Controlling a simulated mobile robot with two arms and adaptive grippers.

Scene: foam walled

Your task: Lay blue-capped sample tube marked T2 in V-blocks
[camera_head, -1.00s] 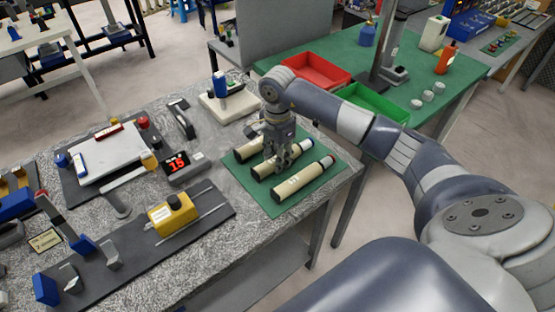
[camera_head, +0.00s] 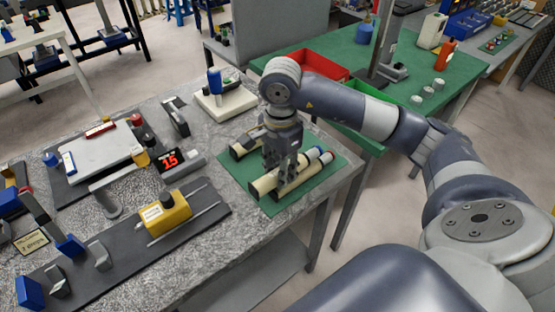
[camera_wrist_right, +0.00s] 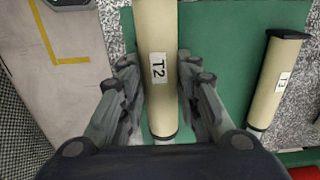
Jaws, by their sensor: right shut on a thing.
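The blue-capped tube (camera_head: 264,184) is cream and lies between the fingers of my right gripper (camera_head: 283,168), which is shut on it. Angled blue and grey blocks (camera_head: 102,256) on a dark plate at the lower left may be the V-blocks. My left gripper is out of view.
A green mat (camera_head: 330,177) lies under the tubes, with another cream tube (camera_head: 241,150) behind the gripper. A yellow block (camera_head: 166,214) sits between the mat and angled blocks. A red display (camera_head: 171,160) and a white base with a blue-handled item (camera_head: 214,84) stand nearby.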

